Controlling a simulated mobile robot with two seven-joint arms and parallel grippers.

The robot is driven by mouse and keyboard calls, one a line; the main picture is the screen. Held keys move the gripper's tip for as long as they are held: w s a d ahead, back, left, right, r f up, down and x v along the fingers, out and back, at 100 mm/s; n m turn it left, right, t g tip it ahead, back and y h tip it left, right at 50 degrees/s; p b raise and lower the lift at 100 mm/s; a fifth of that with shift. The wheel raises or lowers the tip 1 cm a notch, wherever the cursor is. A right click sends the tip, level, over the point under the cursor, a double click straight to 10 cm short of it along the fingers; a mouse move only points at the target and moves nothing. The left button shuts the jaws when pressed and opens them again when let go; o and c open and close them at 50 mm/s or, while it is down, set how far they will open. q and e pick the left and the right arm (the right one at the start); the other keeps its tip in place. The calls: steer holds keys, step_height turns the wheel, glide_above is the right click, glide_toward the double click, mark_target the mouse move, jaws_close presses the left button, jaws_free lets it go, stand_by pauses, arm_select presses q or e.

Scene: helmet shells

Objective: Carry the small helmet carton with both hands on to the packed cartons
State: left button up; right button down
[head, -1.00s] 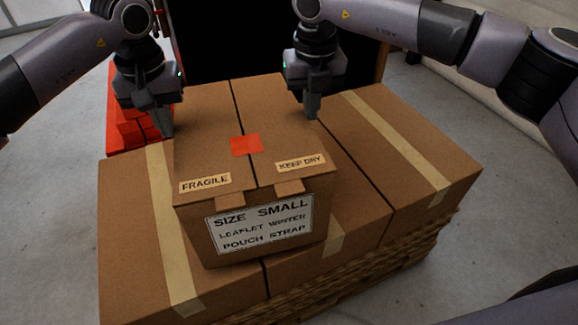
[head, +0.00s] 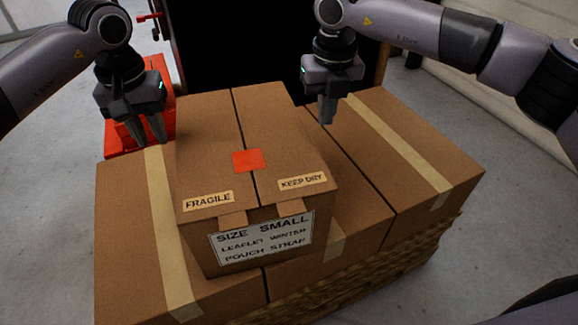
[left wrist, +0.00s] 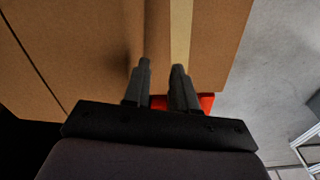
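The small helmet carton (head: 285,125), marked SIZE SMALL with a red square on its lid, sits upright on the packed cartons (head: 435,140), slightly turned to them. It also fills the left of the left wrist view (left wrist: 85,45). My left gripper (head: 152,140) is at the carton's left, apart from it, its fingers spread with nothing between them. In the left wrist view its two fingers (left wrist: 162,68) stand apart over the taped carton top. My right gripper (head: 327,120) is off the carton's right side, clear of it; its finger gap is hidden by the viewing angle.
The packed cartons stand on a wooden pallet (head: 405,255). A red object (head: 120,135) stands behind them at the left, and a dark panel (head: 235,45) rises at the back. Grey floor (head: 490,240) is open at the right.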

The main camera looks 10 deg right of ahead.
arm_select(q)
steer(key=shift+a, duration=0.15)
arm_select(e)
steer(key=shift+d, duration=0.15)
steer(key=c, duration=1.4)
jaws_free()
arm_select(q)
step_height(320, 180, up, 12)
steer(key=shift+s, duration=0.45)
arm_select(e)
step_height(320, 180, up, 12)
steer(key=shift+s, duration=0.45)
arm_select(q)
steer(key=shift+f, duration=0.1)
arm_select(e)
steer(key=shift+f, duration=0.1)
